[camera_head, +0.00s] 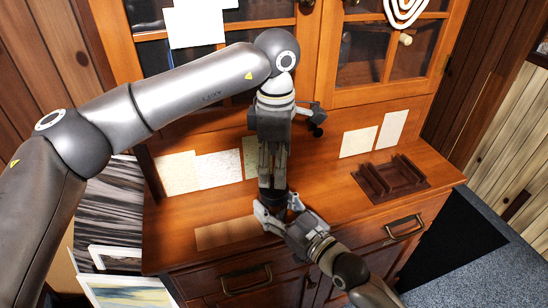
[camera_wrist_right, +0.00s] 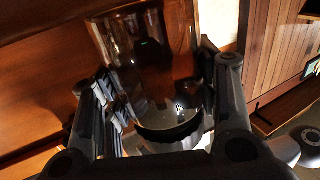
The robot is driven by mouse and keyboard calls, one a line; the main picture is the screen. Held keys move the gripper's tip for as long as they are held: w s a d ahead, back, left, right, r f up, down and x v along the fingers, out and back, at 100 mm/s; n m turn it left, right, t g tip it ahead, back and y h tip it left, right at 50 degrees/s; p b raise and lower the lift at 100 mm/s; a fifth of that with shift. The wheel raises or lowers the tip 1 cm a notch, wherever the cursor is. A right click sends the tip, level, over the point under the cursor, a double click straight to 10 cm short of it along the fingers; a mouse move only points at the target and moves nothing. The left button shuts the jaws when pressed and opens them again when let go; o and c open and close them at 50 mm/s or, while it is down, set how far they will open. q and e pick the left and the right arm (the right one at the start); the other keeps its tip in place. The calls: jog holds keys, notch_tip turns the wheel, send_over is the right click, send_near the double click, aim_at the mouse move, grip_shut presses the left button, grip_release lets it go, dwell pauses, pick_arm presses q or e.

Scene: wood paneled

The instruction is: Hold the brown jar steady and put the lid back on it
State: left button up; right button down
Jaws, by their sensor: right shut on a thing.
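The brown jar (camera_wrist_right: 150,50) shows in the right wrist view as see-through brown glass between my right gripper's fingers. A dark round rim (camera_wrist_right: 170,130) shows at its lower end; I cannot tell whether this is the lid or part of the jar. In the head view a small dark part (camera_head: 273,198) shows between the two grippers. My right gripper (camera_head: 278,211) reaches in from the lower right, low over the cabinet top, shut on the jar. My left gripper (camera_head: 272,180) points straight down just above it; its fingertips are mostly hidden. I cannot make out the lid separately.
The wooden cabinet top (camera_head: 330,200) is mostly clear to the right. A dark brown tray (camera_head: 390,178) stands at its right. Paper sheets (camera_head: 220,168) lean along the back under glass doors (camera_head: 375,50). A flat tan piece (camera_head: 225,234) lies at the front left.

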pick_arm(q)
jog(key=n, duration=0.7)
jog(key=shift+r, duration=0.3)
jog(key=n, duration=0.7)
jog(key=shift+a+r, duration=0.15)
jog(key=shift+r, duration=0.1)
jog(key=shift+f, duration=4.05)
jog(key=c, duration=1.1)
jog(key=m, duration=0.5)
jog(key=o, duration=1.2)
jog(key=shift+o, duration=0.2)
